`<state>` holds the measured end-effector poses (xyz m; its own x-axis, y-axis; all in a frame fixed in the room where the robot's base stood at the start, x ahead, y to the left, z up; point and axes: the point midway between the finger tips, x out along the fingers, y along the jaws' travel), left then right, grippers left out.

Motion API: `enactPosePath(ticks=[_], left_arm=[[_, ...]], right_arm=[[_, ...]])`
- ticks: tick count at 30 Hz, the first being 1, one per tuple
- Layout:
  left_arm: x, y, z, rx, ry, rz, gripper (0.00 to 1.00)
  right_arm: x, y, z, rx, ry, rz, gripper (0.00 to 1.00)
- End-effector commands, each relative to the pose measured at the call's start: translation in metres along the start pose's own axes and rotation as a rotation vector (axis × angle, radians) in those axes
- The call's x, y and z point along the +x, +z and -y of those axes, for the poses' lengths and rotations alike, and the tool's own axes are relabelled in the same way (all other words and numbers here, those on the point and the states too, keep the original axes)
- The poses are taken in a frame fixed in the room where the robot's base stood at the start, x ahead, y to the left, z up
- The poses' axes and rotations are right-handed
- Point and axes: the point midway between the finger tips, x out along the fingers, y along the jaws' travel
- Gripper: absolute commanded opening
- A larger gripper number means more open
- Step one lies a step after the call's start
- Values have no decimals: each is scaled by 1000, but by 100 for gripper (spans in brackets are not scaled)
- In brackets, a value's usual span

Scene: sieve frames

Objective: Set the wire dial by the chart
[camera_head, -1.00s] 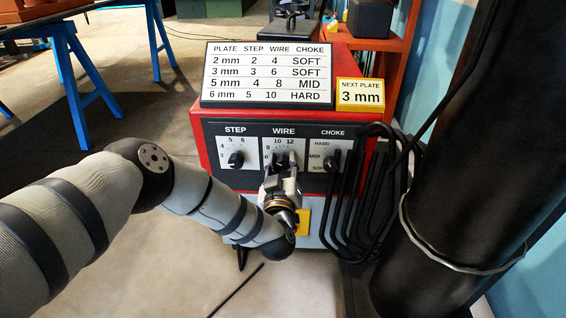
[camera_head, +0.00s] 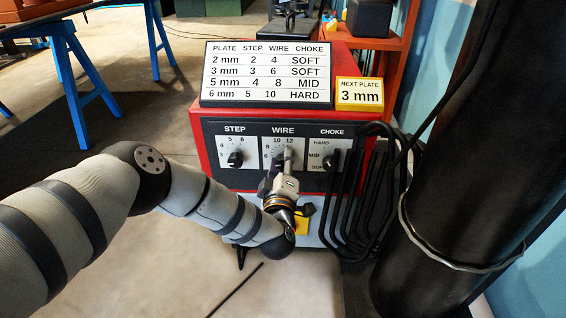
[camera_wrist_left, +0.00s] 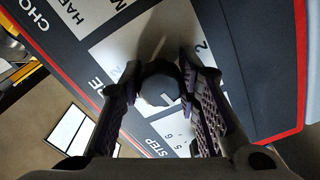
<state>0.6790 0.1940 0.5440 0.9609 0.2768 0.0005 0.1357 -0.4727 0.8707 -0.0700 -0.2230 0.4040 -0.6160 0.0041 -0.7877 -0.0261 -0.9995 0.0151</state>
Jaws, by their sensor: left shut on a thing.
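The wire dial (camera_wrist_left: 160,86) is a dark round knob on the pale WIRE scale of the machine's black panel. My left gripper (camera_head: 281,161) is shut on it, with one finger on each side in the left wrist view (camera_wrist_left: 160,92). In the head view the fingers cover most of the dial, so I cannot tell its pointed number. The white chart (camera_head: 267,74) lists 3 mm as step 3, wire 6, choke SOFT. The yellow sign (camera_head: 360,95) reads NEXT PLATE 3 mm. My right gripper is out of view.
The step dial (camera_head: 236,158) sits left of the wire dial and the choke dial (camera_head: 330,160) right of it. Black cables (camera_head: 347,205) hang down the machine's right front. A large dark cylinder (camera_head: 455,160) stands at the right.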

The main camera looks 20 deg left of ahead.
Motion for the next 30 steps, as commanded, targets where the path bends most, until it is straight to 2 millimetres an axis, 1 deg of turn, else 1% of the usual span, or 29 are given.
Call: enactPosePath(ticks=[15, 16, 17, 18, 27, 29, 30], left_arm=[[0, 1, 0, -16, -1, 2, 2], [0, 1, 0, -16, -1, 2, 34], [0, 1, 0, -16, -1, 2, 41], [0, 1, 0, -16, -1, 2, 50], [-1, 0, 0, -16, 0, 1, 51], [-6, 1, 0, -16, -1, 4, 51], [-12, 1, 0, -16, -1, 4, 51]], right_arm=[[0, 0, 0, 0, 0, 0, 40], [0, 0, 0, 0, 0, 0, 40], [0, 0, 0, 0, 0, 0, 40], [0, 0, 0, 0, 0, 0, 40], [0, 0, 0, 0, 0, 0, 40], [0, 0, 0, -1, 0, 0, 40], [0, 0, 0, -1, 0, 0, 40]])
